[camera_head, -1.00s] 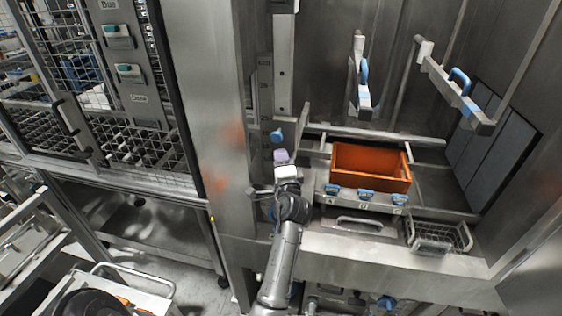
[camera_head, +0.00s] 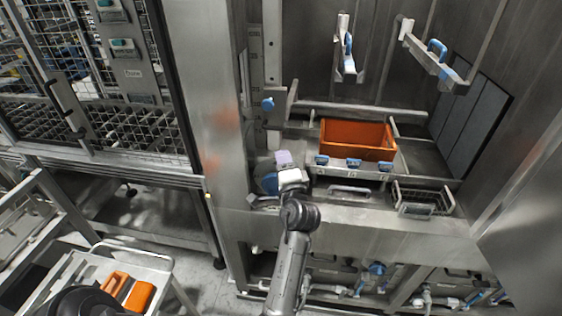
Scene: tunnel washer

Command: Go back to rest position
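A blue knob (camera_head: 268,104) sits on the washer post above the gripper. My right gripper is not in view.
An orange bin (camera_head: 357,139) stands in the washer right of my gripper, behind several blue-handled parts (camera_head: 354,163). A wire basket (camera_head: 422,199) is farther right. Blue-handled brackets (camera_head: 437,62) hang above. A mesh door (camera_head: 90,75) is at left; a trolley (camera_head: 125,262) holds an orange object (camera_head: 128,290).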

